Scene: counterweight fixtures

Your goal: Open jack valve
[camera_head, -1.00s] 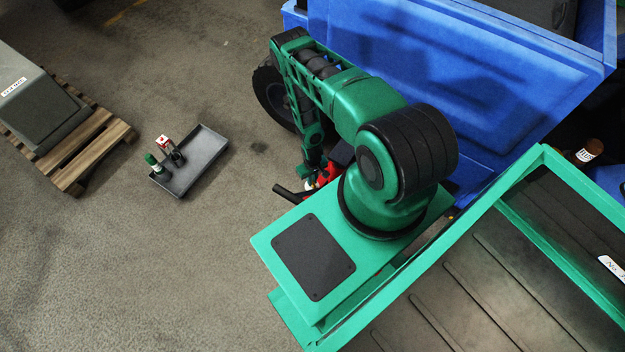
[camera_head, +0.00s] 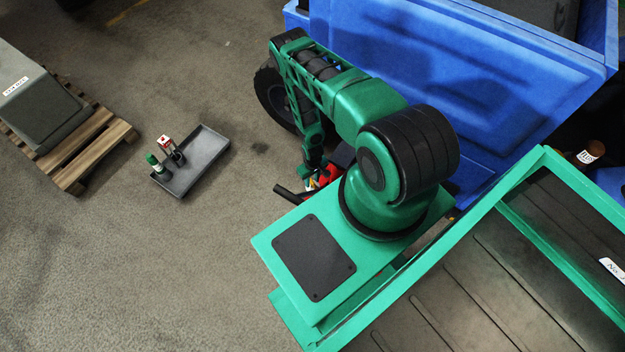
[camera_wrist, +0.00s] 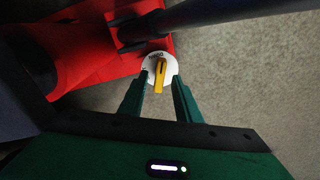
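The red jack (camera_wrist: 85,45) fills the upper left of the wrist view. Its valve is a round white dial (camera_wrist: 147,72) with printed marks and a yellow lever (camera_wrist: 160,76) across it. My gripper (camera_wrist: 161,80) is open, with one dark green finger on each side of the yellow lever. Gaps show between the fingers and the lever; the fingertips reach the dial's edge, but I cannot tell if they touch it. In the head view, a little of the red jack (camera_head: 329,179) shows beside my gripper (camera_head: 311,177), mostly hidden by my arm.
A black jack handle (camera_head: 289,195) sticks out to the left. A blue bin (camera_head: 460,70) stands close behind my arm. A grey tray (camera_head: 207,160) with small containers and a wooden pallet (camera_head: 100,150) lie to the left. Open floor lies between the tray and the jack.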

